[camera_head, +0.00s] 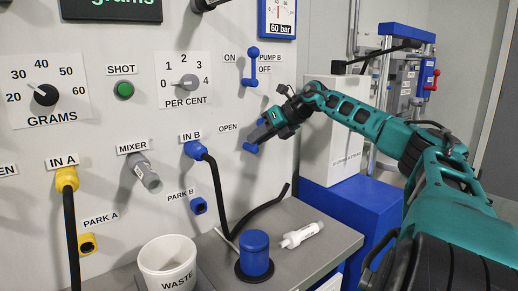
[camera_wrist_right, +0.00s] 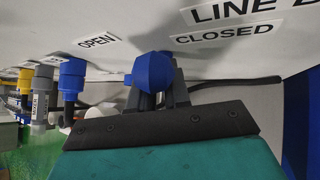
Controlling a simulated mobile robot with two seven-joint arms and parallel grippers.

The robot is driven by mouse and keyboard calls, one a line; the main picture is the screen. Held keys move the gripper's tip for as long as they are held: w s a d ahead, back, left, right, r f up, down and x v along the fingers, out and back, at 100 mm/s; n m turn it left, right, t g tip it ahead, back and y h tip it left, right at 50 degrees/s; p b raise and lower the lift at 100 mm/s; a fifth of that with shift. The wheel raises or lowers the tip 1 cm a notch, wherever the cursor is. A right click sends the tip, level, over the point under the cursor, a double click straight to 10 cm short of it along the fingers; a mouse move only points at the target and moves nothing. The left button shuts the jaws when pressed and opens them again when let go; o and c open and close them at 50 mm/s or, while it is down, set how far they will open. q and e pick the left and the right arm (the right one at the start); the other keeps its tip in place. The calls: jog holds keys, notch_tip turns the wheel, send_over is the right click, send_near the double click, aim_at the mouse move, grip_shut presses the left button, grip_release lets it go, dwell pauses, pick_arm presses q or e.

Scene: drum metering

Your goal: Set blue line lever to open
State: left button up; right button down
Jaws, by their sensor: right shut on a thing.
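The blue line lever (camera_head: 250,148) is on the grey panel, just right of and below the OPEN label (camera_head: 228,127). My right gripper (camera_head: 263,132) covers much of it and is shut on it. In the right wrist view the lever's blue knob (camera_wrist_right: 150,70) sits between the gripper's fingers. There the OPEN label (camera_wrist_right: 98,41) is left of the knob and the CLOSED label (camera_wrist_right: 229,33) is right of it. The lever's exact angle is partly hidden by the fingers. My left gripper is not in view.
The blue pump B switch (camera_head: 251,67) is above the lever. The blue IN B connector (camera_head: 196,150) with its black hose is to the left.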

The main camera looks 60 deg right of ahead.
jog(key=shift+w+a+r+n+h+b, duration=0.2)
jog(key=shift+r+n+h+b, duration=0.2)
jog(key=shift+r+h+b, duration=0.2)
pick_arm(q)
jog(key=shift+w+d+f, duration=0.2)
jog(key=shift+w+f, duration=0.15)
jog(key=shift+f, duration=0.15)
pick_arm(e)
jog(key=shift+a+g+h, duration=0.15)
jog(key=shift+g+h, duration=0.15)
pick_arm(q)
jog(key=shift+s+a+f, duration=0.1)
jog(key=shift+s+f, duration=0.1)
pick_arm(e)
jog(key=shift+r, duration=0.1)
jog(key=c, duration=1.2)
grip_release()
jog(key=shift+w, duration=0.2)
pick_arm(q)
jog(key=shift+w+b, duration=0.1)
jog(key=shift+b, duration=0.2)
pick_arm(e)
jog(key=shift+a+f, duration=0.1)
jog(key=shift+f, duration=0.1)
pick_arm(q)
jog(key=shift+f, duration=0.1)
pick_arm(e)
jog(key=shift+s+f, duration=0.1)
jog(key=shift+f, duration=0.05)
